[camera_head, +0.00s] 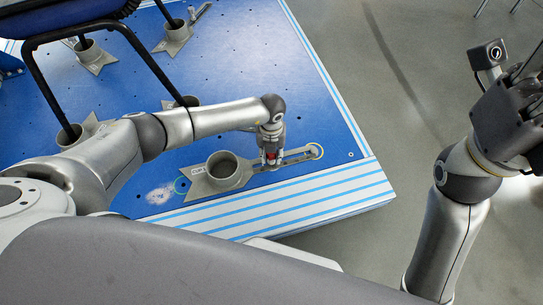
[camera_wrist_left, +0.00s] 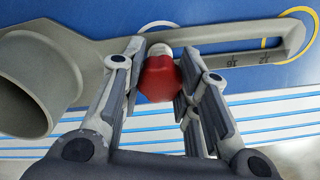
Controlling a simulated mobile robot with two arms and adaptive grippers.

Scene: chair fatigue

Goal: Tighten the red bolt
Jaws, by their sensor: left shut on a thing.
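The red bolt (camera_head: 271,158) sits at the slotted arm of a grey metal bracket (camera_head: 201,184) on the blue platform. In the left wrist view, the red bolt head (camera_wrist_left: 158,79) is between the fingers of my left gripper (camera_wrist_left: 158,75), with a pale round part behind it against the bracket (camera_wrist_left: 85,48). My left gripper (camera_head: 270,153) points down over the bracket and is shut on the red bolt. My right gripper (camera_head: 512,112) is raised at the right edge, away from the bracket; its fingers are cut off or unclear.
A round grey cup (camera_head: 226,168) rises from the bracket beside the bolt. A dark chair frame (camera_head: 150,62) stands on the blue platform (camera_head: 262,62) at the upper left, with other brackets (camera_head: 176,38) around it. The striped platform edge (camera_head: 335,194) borders open grey floor.

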